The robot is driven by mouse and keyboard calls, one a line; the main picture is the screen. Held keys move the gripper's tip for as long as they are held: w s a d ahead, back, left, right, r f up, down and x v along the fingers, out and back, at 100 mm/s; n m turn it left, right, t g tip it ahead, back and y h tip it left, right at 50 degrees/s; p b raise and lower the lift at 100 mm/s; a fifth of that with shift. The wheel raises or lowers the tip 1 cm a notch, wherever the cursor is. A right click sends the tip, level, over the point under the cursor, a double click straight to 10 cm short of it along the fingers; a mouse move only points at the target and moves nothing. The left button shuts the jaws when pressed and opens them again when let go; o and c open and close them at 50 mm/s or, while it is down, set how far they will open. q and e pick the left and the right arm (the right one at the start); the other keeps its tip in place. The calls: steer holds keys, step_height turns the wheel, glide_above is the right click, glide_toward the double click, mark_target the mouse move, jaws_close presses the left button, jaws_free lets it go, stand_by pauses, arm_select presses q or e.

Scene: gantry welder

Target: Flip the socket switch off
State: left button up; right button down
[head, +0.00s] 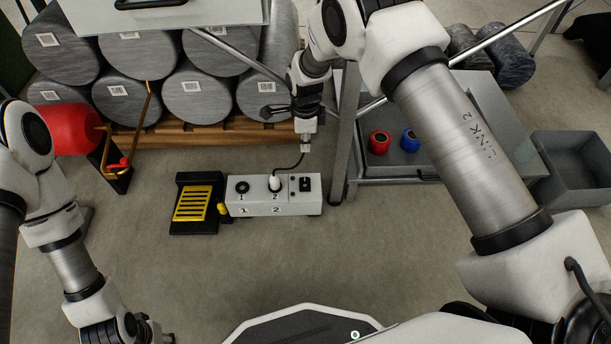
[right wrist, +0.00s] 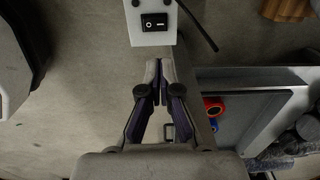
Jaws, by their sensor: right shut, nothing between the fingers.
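The socket box (head: 262,208) is a white block on the floor with two numbered sockets and a white plug (head: 274,184) in socket 2. Its black rocker switch (head: 305,184) is at the right end of the top face. In the right wrist view the switch (right wrist: 155,22) shows O and I marks; which side is pressed is unclear. My right gripper (head: 306,143) is shut and empty, above and behind the switch in the head view. Its fingertips (right wrist: 157,66) point toward the box, apart from it. My left gripper (head: 150,330) is at the bottom left, partly cut off.
A black cable runs up from the plug near my right gripper. A black and yellow pedal (head: 195,204) sits left of the box. A metal table (head: 437,160) with red and blue rolls and a grey bin (head: 572,168) stand right. Grey cylinders lie behind. Floor before the box is clear.

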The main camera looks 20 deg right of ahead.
mark_target(306, 183)
step_height(306, 183, down, 14)
steer(key=b, duration=0.7)
steer(key=shift+f, duration=0.1)
steer(key=shift+f, duration=0.3)
steer(key=shift+r, duration=0.1)
steer(key=shift+s+a+r+p, duration=0.15)
steer(key=shift+s+a+p, duration=0.05)
steer(key=shift+s+p, duration=0.55)
steer(key=shift+w, duration=0.1)
